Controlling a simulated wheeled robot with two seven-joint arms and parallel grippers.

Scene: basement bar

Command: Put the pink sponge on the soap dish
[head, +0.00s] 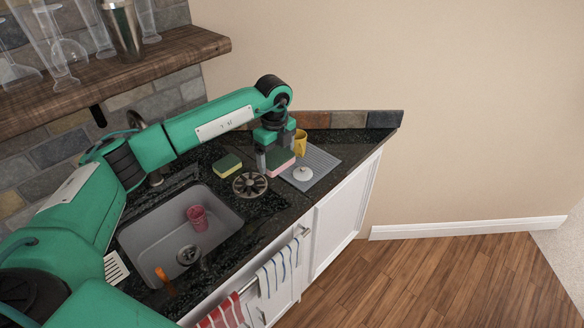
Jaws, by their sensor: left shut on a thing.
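The pink sponge (279,161) shows in the head view above the right part of the dark counter, between my left gripper's fingers. My left gripper (272,157) points down and is shut on it. The fingers cover part of the sponge, and I cannot tell whether its underside touches the counter. A white slotted dish (115,268), which looks like the soap dish, lies on the counter left of the sink, partly beside my arm. It is far from the gripper. My right gripper is not in view.
A round spoked dark piece (250,184) and a yellow-green sponge (227,165) lie near the gripper. A grey ribbed mat (325,160) bears a white lid (302,174); a yellow mug (300,145) stands behind. The sink (150,240) holds a pink cup (198,218).

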